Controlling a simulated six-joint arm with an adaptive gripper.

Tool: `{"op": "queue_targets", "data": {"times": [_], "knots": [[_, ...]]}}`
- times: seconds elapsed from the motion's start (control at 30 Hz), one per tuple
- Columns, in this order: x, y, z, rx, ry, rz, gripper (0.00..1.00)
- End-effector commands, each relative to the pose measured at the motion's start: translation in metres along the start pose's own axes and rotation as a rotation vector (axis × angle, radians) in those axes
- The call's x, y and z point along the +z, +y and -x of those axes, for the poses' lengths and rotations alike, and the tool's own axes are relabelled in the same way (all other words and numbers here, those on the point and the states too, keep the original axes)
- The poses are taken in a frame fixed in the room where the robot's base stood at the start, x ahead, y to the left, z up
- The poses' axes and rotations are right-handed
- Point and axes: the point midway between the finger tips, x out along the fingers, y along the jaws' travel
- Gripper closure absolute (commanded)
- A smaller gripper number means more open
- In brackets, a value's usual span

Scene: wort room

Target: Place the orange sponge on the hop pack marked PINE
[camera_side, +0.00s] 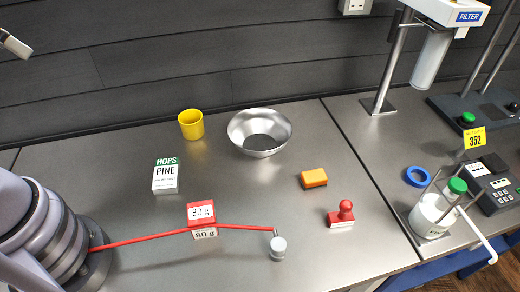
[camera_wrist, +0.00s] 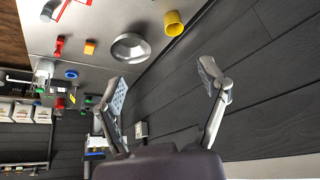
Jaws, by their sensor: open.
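The orange sponge (camera_side: 314,178) lies flat on the steel bench, right of centre, in the side view. It also shows small in the wrist view (camera_wrist: 90,47). The hop pack marked PINE (camera_side: 166,178), white with a green HOPS top, stands on the bench at the left; nothing lies on it. My gripper (camera_wrist: 163,82) shows in the wrist view with its two fingers spread wide and nothing between them. It is well away from the sponge.
A steel bowl (camera_side: 260,132) and yellow cup (camera_side: 191,124) stand behind. A red stamp (camera_side: 341,215) sits near the sponge.

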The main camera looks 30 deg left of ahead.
Motion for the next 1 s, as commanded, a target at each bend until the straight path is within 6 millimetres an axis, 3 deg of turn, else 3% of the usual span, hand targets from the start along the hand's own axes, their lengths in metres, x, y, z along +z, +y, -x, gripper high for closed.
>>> {"op": "queue_targets", "data": {"times": [0.13,0.27,0.37,0.5,0.63,0.8,1.0], "knots": [[-0.006,0.001,-0.003,0.001,0.002,-0.01,0.26],[-0.038,0.006,-0.021,0.005,0.015,-0.057,0.26],[-0.078,0.018,-0.051,0.015,0.042,-0.123,0.26],[-0.13,0.051,-0.107,0.05,0.092,-0.235,0.26],[-0.16,0.093,-0.168,0.103,0.138,-0.339,0.26],[-0.169,0.161,-0.254,0.207,0.194,-0.469,0.26],[-0.133,0.237,-0.344,0.357,0.245,-0.588,0.26]]}}
